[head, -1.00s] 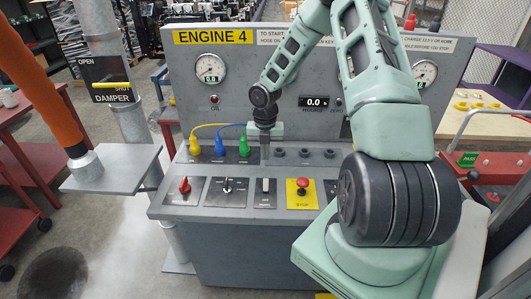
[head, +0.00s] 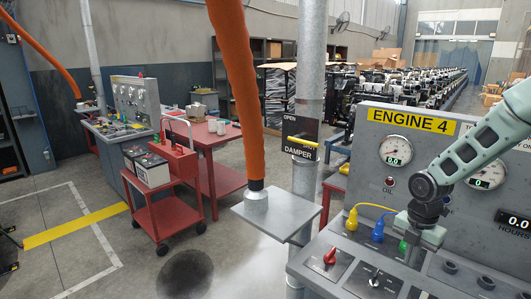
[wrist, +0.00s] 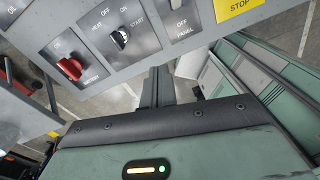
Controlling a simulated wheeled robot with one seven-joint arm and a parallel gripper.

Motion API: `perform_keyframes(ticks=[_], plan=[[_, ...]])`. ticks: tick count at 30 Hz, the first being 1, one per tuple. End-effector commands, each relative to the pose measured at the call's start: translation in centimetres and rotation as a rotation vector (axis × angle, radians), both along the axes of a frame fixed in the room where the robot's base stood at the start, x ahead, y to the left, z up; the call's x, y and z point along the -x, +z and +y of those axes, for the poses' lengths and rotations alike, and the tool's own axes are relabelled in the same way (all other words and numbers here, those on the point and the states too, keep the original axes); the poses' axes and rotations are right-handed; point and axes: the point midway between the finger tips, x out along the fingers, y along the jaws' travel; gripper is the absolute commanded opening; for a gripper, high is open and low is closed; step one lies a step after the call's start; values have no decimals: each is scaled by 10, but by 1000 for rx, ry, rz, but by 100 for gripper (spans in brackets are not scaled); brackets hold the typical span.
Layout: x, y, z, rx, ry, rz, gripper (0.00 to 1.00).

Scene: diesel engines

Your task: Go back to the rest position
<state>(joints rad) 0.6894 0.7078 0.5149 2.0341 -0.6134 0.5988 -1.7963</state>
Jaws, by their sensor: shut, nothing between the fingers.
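My gripper (head: 412,248) hangs from my pale green arm at the right of the head view, over the Engine 4 console (head: 330,256). It is close to the green plug (head: 403,247); I cannot tell whether they touch. In the wrist view its dark fingers (wrist: 157,85) are together with nothing between them, below the panel edge in the picture. The yellow plug (head: 352,218) and blue plug (head: 378,232) stand to the left of the green one.
The wrist view shows a red knob (wrist: 70,68) and a start switch (wrist: 120,38). An orange hose (head: 238,90) ends on a grey shelf (head: 285,222) left of the console. A red cart (head: 160,205) stands farther left. Floor is open at the lower left.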

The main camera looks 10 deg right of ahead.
Motion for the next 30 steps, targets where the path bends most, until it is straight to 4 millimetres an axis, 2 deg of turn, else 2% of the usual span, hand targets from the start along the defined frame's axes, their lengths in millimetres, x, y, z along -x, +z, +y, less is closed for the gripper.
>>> perform_keyframes(ticks=[1,6,9,11,15,18,22,25,30], plan=[[2,2,35,17,-57,0,0],[34,23,132,46,-354,-4,0],[64,32,182,54,-535,-13,0],[85,35,208,54,-645,-19,0],[143,40,258,41,-905,-28,0],[183,40,282,23,-1076,-25,0],[223,40,298,1,-1249,-10,0],[241,39,304,-8,-1330,3,0],[251,40,306,-11,-1379,11,0]])
